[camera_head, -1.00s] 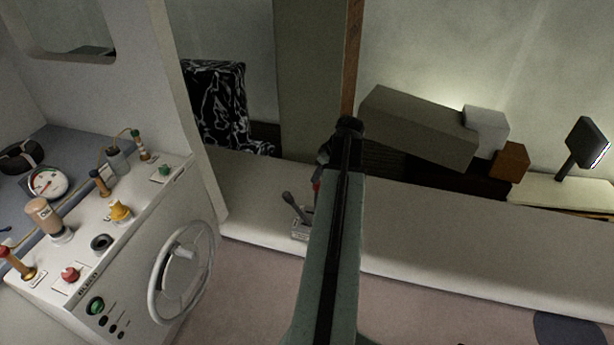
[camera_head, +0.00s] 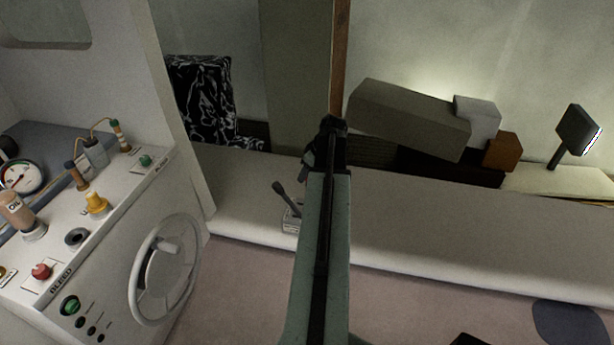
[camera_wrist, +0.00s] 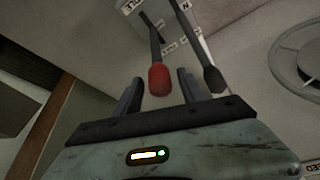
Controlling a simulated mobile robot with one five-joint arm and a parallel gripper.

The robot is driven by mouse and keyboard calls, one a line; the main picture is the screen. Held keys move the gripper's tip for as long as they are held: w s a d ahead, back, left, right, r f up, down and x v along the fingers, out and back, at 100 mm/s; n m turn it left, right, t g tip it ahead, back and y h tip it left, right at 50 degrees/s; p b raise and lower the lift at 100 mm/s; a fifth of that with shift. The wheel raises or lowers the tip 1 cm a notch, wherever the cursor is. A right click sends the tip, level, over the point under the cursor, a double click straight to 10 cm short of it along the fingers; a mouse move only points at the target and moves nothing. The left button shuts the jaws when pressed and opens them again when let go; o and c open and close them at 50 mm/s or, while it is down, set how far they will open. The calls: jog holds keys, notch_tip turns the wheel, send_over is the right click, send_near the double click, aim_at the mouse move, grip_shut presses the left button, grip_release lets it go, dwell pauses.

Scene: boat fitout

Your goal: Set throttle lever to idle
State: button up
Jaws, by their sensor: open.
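In the wrist view a lever box (camera_wrist: 178,40) carries two levers, one with a red knob (camera_wrist: 159,80) and one with a dark knob (camera_wrist: 213,80). I cannot tell for certain which is the throttle lever. My gripper (camera_wrist: 160,76) is open, and the red knob appears between its two fingers with gaps on both sides. The dark lever lies outside the right finger. In the head view the box (camera_head: 291,226) and dark lever (camera_head: 281,190) stand left of my arm. The red knob is hidden there behind my gripper (camera_head: 325,145).
A console with a steering wheel (camera_head: 166,268), knobs and a gauge (camera_head: 22,177) stands at the left. The wheel also shows at the right of the wrist view (camera_wrist: 300,55). A brown post (camera_head: 338,60) rises behind my gripper. The pale ledge (camera_head: 440,215) right of my arm is clear.

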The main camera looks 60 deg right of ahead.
grip_shut()
dwell(1.3)
